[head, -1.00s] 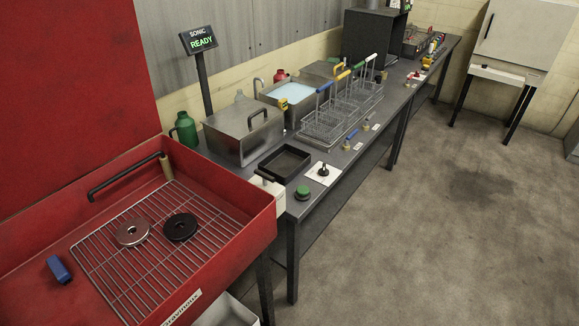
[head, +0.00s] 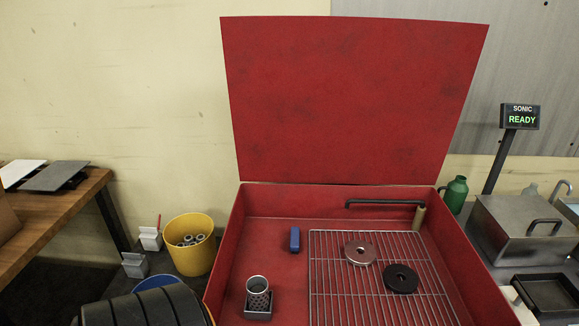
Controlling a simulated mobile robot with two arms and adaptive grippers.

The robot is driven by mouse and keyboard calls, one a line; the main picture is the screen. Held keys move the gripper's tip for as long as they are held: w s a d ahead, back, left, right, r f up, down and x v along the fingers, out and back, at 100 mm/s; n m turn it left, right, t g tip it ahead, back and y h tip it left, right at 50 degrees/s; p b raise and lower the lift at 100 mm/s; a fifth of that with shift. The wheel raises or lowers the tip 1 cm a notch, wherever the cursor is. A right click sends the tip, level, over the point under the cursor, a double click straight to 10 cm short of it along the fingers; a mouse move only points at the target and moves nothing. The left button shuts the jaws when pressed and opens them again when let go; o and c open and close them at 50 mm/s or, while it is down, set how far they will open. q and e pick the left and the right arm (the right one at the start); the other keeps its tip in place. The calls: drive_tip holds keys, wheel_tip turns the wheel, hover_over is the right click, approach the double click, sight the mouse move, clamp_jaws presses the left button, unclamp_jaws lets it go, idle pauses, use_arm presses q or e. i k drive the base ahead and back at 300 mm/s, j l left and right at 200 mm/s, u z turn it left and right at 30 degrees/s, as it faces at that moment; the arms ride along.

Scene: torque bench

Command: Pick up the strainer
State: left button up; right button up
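A grey perforated cylinder, which looks like the strainer (head: 260,289), stands upright at the front left inside the red basin (head: 275,205). Its open top faces up. Its lower end is in or on a small square metal holder (head: 257,312). It is left of the wire rack.
A wire rack (head: 335,291) in the basin bears a metal disc (head: 360,253) and a black disc (head: 401,279). A blue block (head: 295,239) lies behind the strainer. A yellow bucket (head: 190,260) stands left of the basin. The red lid (head: 350,100) is raised.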

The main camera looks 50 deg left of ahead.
sight(257, 287)
drive_tip(key=u, duration=1.95)
drive_tip(key=k+l, duration=0.1)
drive_tip(key=l, duration=0.5)
drive_tip(key=k+l, duration=0.1)
drive_tip(key=l, duration=0.45)
drive_tip(key=k+l, duration=0.15)
drive_tip(key=l, duration=0.45)
drive_tip(key=j+z, duration=0.05)
